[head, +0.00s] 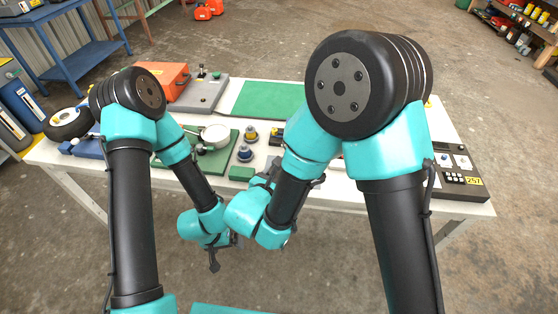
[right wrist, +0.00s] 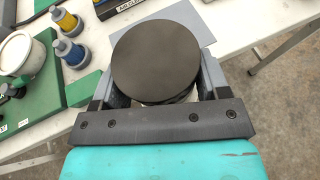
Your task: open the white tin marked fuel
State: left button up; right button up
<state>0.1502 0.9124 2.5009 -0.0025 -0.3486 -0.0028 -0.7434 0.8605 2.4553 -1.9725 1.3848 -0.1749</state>
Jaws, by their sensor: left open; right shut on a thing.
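My right gripper (right wrist: 157,80) is shut on a round thing with a flat dark top (right wrist: 155,58), one jaw on each side. A little of a pale side shows under its dark top, so it may be the white tin; no fuel marking is readable. In the head view my right gripper (head: 268,178) is at the table's front edge, and its own arm mostly hides what it holds. My left gripper (head: 226,250) is open and empty, low in front of the table, left of the right wrist.
A white round pan-like thing (head: 214,133) is by a green block on the table (head: 320,204). An orange box (head: 165,80) and grey unit (head: 205,95) are at the back left. A control box (head: 458,176) sits right.

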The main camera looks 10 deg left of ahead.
jog(key=w+a+f, duration=0.1)
jog(key=w, duration=1)
jog(key=shift+w+a, duration=0.25)
jog(key=shift+w, duration=0.1)
jog(key=shift+w+f, duration=0.25)
jog(key=shift+f, duration=0.65)
jog(key=shift+w+f, duration=0.2)
jog(key=shift+f, duration=0.7)
jog(key=shift+f, duration=0.1)
jog(key=o, duration=1.7)
jog(key=shift+f, duration=0.1)
